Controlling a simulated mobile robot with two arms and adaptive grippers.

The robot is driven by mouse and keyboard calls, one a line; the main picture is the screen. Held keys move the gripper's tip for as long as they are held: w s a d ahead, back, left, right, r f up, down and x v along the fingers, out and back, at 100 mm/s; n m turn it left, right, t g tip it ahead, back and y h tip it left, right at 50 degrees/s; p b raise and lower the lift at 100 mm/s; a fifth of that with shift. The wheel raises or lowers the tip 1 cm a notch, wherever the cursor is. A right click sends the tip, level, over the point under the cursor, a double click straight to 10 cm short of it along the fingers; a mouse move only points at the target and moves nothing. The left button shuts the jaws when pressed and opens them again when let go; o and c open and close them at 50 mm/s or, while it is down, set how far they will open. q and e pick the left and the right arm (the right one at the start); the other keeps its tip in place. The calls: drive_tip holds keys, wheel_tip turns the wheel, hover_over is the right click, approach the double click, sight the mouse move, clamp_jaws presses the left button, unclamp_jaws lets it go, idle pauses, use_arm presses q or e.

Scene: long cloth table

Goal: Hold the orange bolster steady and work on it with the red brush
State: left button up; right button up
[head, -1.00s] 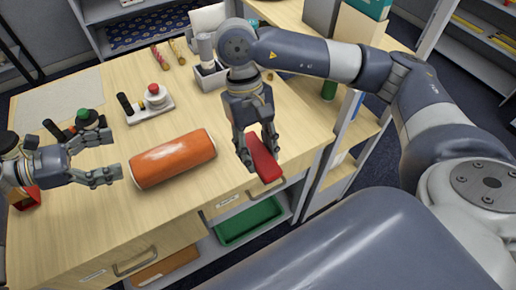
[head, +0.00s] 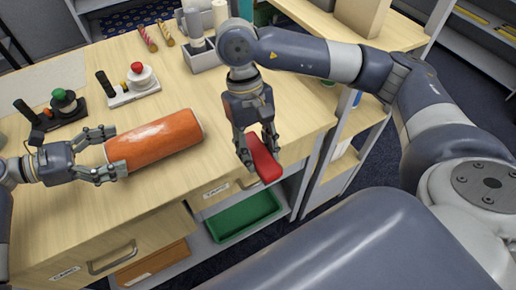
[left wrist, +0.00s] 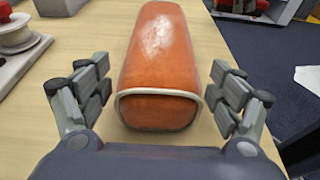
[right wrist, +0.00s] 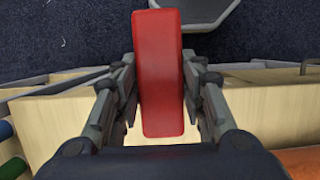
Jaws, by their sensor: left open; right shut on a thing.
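The orange bolster (head: 158,140) lies on the table, with pale worn streaks on top. My left gripper (head: 112,153) is open at its left end, one finger on each side of that end. In the left wrist view the bolster (left wrist: 158,62) points away between the spread fingers (left wrist: 158,92), with a gap on both sides. The red brush (head: 264,160) is in my right gripper (head: 256,150), near the table's front right edge. The right wrist view shows the red back of the brush (right wrist: 158,75) between the fingers (right wrist: 158,90); its bristles are hidden.
Behind the bolster stand a white-based device with a red knob (head: 136,80) and a black-based one with a green top (head: 64,100). A grey caddy (head: 202,55) is at the back. Table is clear right of the bolster. A green tray (head: 242,215) sits below.

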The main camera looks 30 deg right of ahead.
sight(151, 143)
use_arm(q)
drive_tip(key=b+x, duration=0.3)
drive_tip(key=x, duration=0.2)
drive_tip(key=shift+d+f, duration=0.15)
drive_tip(key=shift+f, duration=0.05)
use_arm(e)
wheel_tip(151, 143, down, 4)
drive_tip(key=shift+r, duration=0.15)
use_arm(q)
drive_tip(key=shift+d+p, duration=0.95)
use_arm(e)
wheel_tip(151, 143, up, 2)
drive_tip(key=shift+r, duration=0.1)
use_arm(q)
drive_tip(key=shift+d+f, duration=0.2)
drive_tip(key=shift+d, duration=0.35)
use_arm(e)
drive_tip(key=shift+r, duration=0.15)
use_arm(q)
drive_tip(key=shift+d+f, duration=0.2)
drive_tip(key=c, duration=0.4)
